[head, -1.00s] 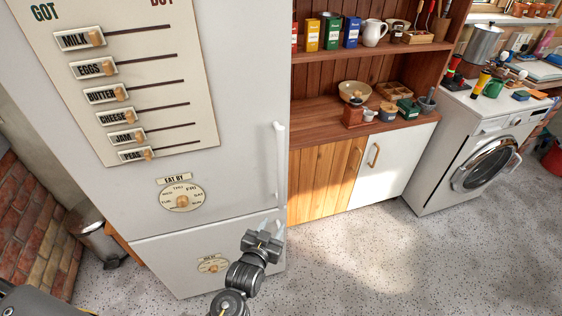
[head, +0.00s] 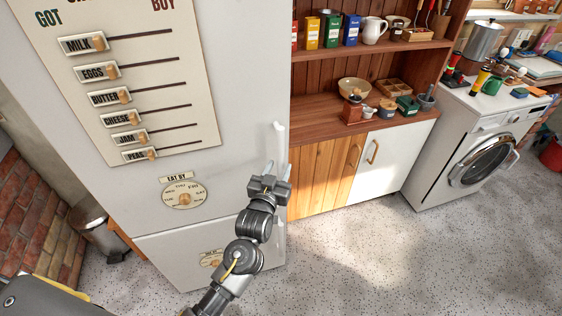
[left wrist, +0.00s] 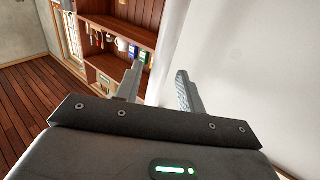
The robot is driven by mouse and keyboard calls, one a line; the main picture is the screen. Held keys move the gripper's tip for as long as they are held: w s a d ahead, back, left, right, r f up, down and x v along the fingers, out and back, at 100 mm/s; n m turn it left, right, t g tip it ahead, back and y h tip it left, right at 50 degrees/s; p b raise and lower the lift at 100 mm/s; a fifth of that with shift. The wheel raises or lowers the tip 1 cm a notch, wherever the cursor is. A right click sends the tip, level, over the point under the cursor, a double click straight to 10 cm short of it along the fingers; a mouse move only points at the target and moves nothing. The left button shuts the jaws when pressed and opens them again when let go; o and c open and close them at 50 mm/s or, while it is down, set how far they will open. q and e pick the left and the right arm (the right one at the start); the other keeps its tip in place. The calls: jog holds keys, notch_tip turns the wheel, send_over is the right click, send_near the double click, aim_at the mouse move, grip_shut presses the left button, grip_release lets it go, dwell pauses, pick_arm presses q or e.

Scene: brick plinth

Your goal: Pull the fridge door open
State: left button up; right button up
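The white fridge door (head: 235,140) fills the left half of the head view and looks shut. Its white vertical handle (head: 279,134) is near the door's right edge, with its lower part hidden behind my gripper. My left gripper (head: 278,169) is at the lower part of the handle, fingers pointing up in the picture. In the left wrist view its two fingers (left wrist: 158,85) stand apart, with a white surface close beside the right finger. I cannot tell whether the handle lies between the fingers. My right gripper is not in view.
A lower fridge door (head: 165,250) sits below. A wooden cupboard (head: 318,180) with shelves stands right of the fridge, then a washing machine (head: 440,165). A metal bin (head: 95,230) stands at the left. The speckled floor (head: 400,265) in front is clear.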

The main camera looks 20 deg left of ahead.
pick_arm(q)
jog(key=shift+w, duration=1.35)
jog(key=shift+c, duration=0.3)
grip_shut()
